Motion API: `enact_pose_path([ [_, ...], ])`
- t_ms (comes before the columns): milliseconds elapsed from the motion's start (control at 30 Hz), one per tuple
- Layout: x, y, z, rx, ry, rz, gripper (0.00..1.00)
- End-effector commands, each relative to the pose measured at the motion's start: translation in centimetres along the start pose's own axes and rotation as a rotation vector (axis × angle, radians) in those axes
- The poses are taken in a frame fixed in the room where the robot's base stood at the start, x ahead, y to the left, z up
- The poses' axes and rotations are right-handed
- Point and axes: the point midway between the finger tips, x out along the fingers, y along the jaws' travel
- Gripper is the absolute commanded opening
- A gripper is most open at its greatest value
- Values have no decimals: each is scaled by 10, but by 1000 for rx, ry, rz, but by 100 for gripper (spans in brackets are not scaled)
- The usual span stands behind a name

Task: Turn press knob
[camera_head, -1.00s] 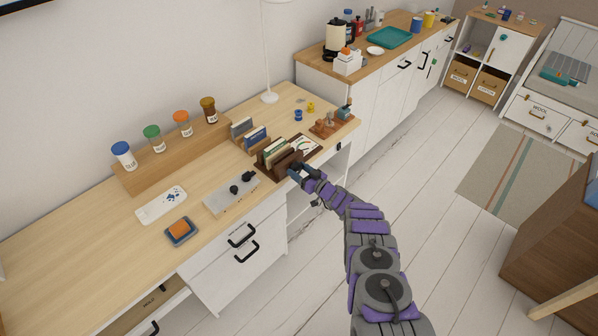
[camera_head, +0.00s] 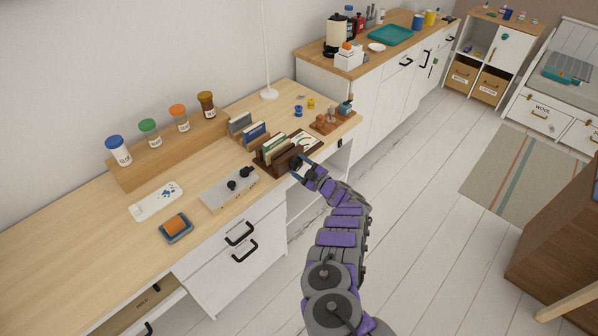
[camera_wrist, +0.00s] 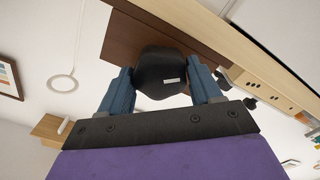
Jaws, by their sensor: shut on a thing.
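The press (camera_head: 268,166) is a dark brown wooden stand near the front edge of the desk, with upright boards or cards in it. Its knob is dark and sits on the near right side, partly hidden by my fingers in the head view. In the wrist view the black knob (camera_wrist: 162,68), faceted with a small pale mark, fills the gap between my two blue fingers. My gripper (camera_head: 302,170) is shut on the knob from the desk's front side. The brown press board (camera_wrist: 125,42) shows behind the knob in the wrist view.
A grey panel with black knobs (camera_head: 222,192) lies left of the press. A small wooden stand (camera_head: 325,124) is to the right. The floor (camera_head: 415,200) right of my arm is clear.

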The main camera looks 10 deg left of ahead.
Motion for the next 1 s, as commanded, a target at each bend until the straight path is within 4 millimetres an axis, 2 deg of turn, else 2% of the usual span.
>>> enact_pose_path([
  [33, -2, -11, 10, -18, -14, -15, 33],
  [300, -3, -7, 8, -96, -16, -15, 33],
  [833, -2, -4, 6, -114, -14, -14, 33],
  [867, -2, -4, 6, -114, -14, -14, 66],
  [1000, -2, -3, 4, -115, -11, -12, 79],
])
